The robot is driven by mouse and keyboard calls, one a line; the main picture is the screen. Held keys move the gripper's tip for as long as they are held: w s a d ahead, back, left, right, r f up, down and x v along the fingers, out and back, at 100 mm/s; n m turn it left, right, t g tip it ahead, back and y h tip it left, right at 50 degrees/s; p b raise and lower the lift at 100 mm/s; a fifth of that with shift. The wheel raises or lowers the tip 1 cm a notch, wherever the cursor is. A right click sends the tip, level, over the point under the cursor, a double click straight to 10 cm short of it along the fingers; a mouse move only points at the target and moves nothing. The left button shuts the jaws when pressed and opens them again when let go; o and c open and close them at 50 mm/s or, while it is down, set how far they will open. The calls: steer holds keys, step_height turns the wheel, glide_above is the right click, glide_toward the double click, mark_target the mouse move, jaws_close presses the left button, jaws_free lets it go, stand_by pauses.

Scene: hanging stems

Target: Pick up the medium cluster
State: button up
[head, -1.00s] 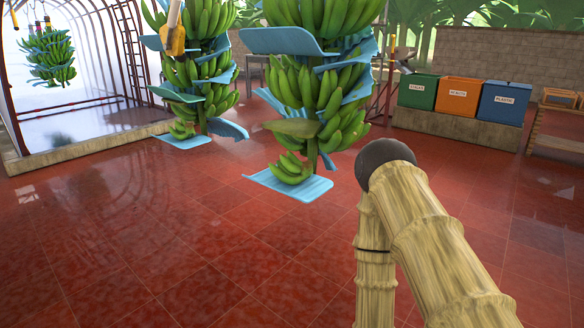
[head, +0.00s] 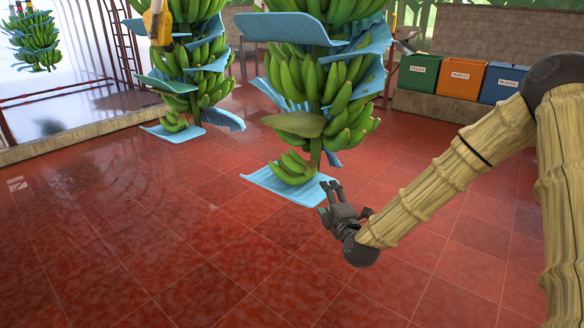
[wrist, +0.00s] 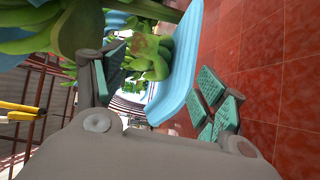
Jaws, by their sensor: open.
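The near hanging stem carries green banana clusters parted by blue sheets. A small cluster (head: 293,168) hangs lowest, over the bottom blue sheet (head: 262,182). A fuller cluster (head: 345,125) is just above it, and a large one (head: 315,12) is at the top, cut by the frame. I cannot tell for sure which is the medium cluster. My gripper (head: 338,198) is open and empty, beside the bottom sheet's right end. In the wrist view, the open fingers (wrist: 160,88) have teal pads; bananas (wrist: 150,58) and a blue sheet (wrist: 183,65) appear between and beyond them.
A second banana stem (head: 195,75) hangs behind left, with a yellow tool (head: 157,25) near its top. Another stem (head: 33,40) hangs far left. Green (head: 425,75), orange (head: 460,77) and blue (head: 502,83) bins stand back right. The red tiled floor (head: 210,240) is clear.

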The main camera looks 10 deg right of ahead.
steer(key=r, duration=0.1)
steer(key=b, duration=0.1)
glide_toward(315, 172)
steer(key=w, duration=0.3)
steer(key=shift+a+n, duration=0.2)
steer(key=shift+n, duration=0.1)
steer(key=w, duration=0.1)
steer(key=w+b, duration=0.1)
steer(key=w, duration=0.2)
steer(key=shift+w+d+f+b, duration=0.2)
steer(key=shift+f+b, duration=0.15)
steer(key=shift+w+r, duration=0.1)
steer(key=shift+w, duration=0.25)
steer(key=shift+s, duration=0.1)
steer(key=c, duration=1.3)
jaws_close()
steer(key=shift+r, duration=0.15)
